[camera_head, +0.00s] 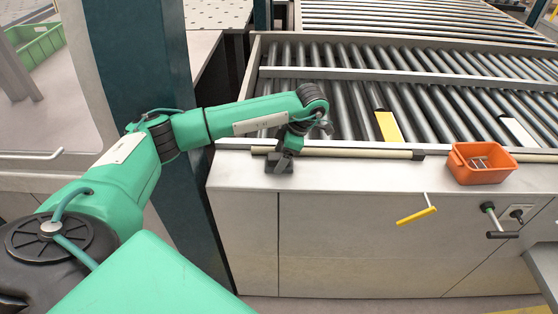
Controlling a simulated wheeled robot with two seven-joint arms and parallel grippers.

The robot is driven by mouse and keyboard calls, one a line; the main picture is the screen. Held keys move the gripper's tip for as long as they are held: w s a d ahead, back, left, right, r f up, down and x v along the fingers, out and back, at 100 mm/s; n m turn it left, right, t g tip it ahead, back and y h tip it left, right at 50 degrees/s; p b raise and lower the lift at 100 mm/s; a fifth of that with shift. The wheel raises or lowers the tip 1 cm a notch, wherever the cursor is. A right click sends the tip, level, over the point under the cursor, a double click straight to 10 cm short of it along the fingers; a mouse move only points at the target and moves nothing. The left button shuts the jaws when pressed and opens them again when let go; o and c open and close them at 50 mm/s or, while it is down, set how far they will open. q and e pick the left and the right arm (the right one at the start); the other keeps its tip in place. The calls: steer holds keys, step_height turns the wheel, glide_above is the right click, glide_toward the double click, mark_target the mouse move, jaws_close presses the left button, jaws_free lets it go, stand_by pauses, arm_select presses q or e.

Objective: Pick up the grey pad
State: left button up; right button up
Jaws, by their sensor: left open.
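My left arm reaches in from the left, and my left gripper (281,158) points down at the white ledge in front of the rollers. The gripper is open. A small dark grey shape (279,166) shows at its lower end on the ledge. I cannot tell how much of this shape is the grey pad and how much is the fingers, nor whether they touch. My right gripper is not in view.
An orange bin (482,163) with small metal parts stands on the ledge at the right. A pale bar (345,153) runs along the ledge behind the gripper. A yellow strip (388,126) lies on the roller bed (350,110). A dark post (160,60) stands left.

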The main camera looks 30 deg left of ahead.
mark_target(279, 156)
arm_select(q)
steer(key=shift+s+a+f, duration=0.15)
steer(key=shift+a+f, duration=0.05)
steer(key=shift+f, duration=0.35)
steer(key=c, duration=1)
steer(key=shift+c, duration=0.2)
step_height(279, 156, up, 20)
